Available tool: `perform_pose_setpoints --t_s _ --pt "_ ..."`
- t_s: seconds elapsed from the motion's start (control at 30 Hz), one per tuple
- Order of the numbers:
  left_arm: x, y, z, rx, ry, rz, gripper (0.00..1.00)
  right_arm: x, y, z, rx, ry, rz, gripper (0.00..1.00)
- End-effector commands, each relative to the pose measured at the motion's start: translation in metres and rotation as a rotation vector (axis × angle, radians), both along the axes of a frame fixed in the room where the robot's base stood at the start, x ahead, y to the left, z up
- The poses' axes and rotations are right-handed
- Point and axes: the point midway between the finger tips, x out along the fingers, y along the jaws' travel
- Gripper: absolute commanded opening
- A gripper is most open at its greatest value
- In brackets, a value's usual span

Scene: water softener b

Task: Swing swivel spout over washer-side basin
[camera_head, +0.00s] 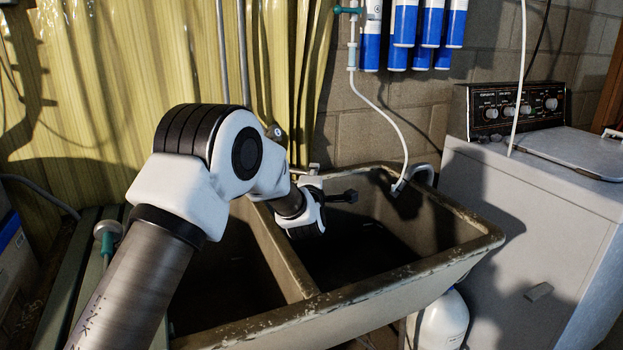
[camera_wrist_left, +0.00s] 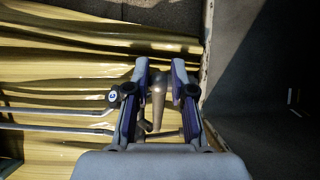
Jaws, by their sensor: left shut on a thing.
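The swivel spout (camera_wrist_left: 158,98) is a dull metal tube between the fingers of my left gripper (camera_wrist_left: 160,78) in the left wrist view. The gripper is shut on it. In the head view my left arm reaches over the twin sink from the left, and its wrist hides most of the gripper and spout. A small light metal piece (camera_head: 314,168) shows at the sink's back edge, above the wrist. The washer-side basin (camera_head: 430,215) is the right one, beside the washer (camera_head: 520,220). My right gripper is not in view.
A divider (camera_head: 283,258) separates the left basin (camera_head: 215,295) from the right one. A white hose (camera_head: 385,112) hangs to the right basin's back rim. Blue-and-white cartridges (camera_head: 405,25) hang on the wall. A white container (camera_head: 440,322) stands below the sink.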

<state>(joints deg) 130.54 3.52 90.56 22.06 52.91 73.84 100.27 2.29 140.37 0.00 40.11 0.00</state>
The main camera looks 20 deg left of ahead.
Motion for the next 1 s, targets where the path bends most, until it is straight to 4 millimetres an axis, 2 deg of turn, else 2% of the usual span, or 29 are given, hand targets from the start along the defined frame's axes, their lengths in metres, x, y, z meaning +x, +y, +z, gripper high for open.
perform_pose_setpoints --t_s 0.23,0.5,0.53,0.6,0.9,1.0 --pt "0.016 0.001 -0.001 0.0 0.001 0.0 0.04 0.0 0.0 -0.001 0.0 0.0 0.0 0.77" --pt "0.018 0.001 0.0 0.0 0.001 -0.001 0.03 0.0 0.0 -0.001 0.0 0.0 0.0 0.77" --pt "0.018 0.001 0.0 0.0 0.001 -0.001 0.3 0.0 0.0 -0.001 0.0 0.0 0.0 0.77" --pt "0.018 0.001 0.0 0.0 0.0 0.0 0.52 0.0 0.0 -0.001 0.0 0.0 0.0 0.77" --pt "0.017 0.001 0.0 0.0 0.0 0.0 0.52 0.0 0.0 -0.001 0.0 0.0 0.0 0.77" --pt "0.011 -0.002 0.0 0.001 0.0 -0.001 0.52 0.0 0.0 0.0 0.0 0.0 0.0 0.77"
